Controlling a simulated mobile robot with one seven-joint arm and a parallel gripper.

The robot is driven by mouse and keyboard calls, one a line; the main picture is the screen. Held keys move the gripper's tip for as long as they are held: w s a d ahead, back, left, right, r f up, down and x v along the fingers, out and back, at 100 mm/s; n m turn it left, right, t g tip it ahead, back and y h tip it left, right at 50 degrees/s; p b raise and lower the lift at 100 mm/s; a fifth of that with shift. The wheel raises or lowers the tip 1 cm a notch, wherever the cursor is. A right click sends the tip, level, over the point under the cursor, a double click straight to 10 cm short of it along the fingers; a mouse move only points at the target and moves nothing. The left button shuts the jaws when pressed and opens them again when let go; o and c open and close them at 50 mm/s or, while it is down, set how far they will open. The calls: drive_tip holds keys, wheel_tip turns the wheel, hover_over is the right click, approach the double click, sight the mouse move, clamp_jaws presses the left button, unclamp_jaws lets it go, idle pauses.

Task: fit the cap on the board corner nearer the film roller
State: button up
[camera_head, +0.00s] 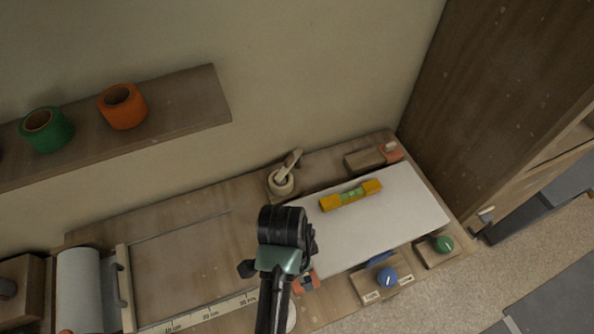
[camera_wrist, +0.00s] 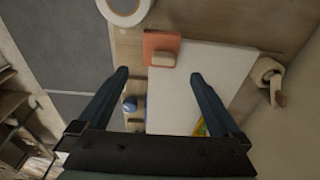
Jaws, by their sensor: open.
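The white board (camera_head: 405,210) lies on the bench; it also shows in the wrist view (camera_wrist: 205,70). An orange cap (camera_wrist: 162,48) with a cream block on top is at its front-left corner, the front corner nearer the film roller (camera_head: 80,290). It covers that corner in the wrist view; I cannot tell how firmly it is seated. In the head view the cap (camera_head: 306,281) is partly hidden by my gripper (camera_head: 285,240). In the wrist view my gripper (camera_wrist: 160,73) is open and empty, its fingers spread over the board's end.
A yellow level (camera_head: 350,195) lies on the board. Blue (camera_head: 388,277) and green (camera_head: 443,244) knobs line the front. Another orange piece (camera_head: 392,152) sits by the back-right corner. A white ring (camera_wrist: 125,8) lies near the cap.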

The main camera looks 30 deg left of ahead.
drive_tip(key=r, duration=0.5)
drive_tip(key=shift+s+a+r, duration=0.2)
drive_tip(key=shift+s+r, duration=0.05)
drive_tip(key=shift+r, duration=0.15)
drive_tip(key=w+r+n+t+y, duration=0.2)
drive_tip(key=w+r+t, duration=0.6)
drive_tip(key=w+r, duration=0.75)
drive_tip(key=w+d+r+n+t, duration=0.1)
drive_tip(key=w+d+r+t, duration=0.15)
drive_tip(key=r, duration=0.55)
drive_tip(key=w+d+r+n+t, duration=0.1)
drive_tip(key=r+t, duration=0.2)
drive_tip(key=r, duration=0.5)
drive_tip(key=s+d+r+n+t, duration=0.1)
drive_tip(key=s+d+r+t, duration=0.2)
drive_tip(key=r, duration=0.7)
drive_tip(key=s+d+r+n+t+h, duration=0.1)
drive_tip(key=s+r+t, duration=0.4)
drive_tip(key=r, duration=0.5)
drive_tip(key=s+d+r+n+t, duration=0.1)
drive_tip(key=s+d+r+t, duration=0.3)
drive_tip(key=r, duration=0.6)
drive_tip(key=shift+s+d+n+t+h, duration=0.2)
drive_tip(key=shift+d+n+t+h, duration=0.1)
drive_tip(key=shift+d+t, duration=0.05)
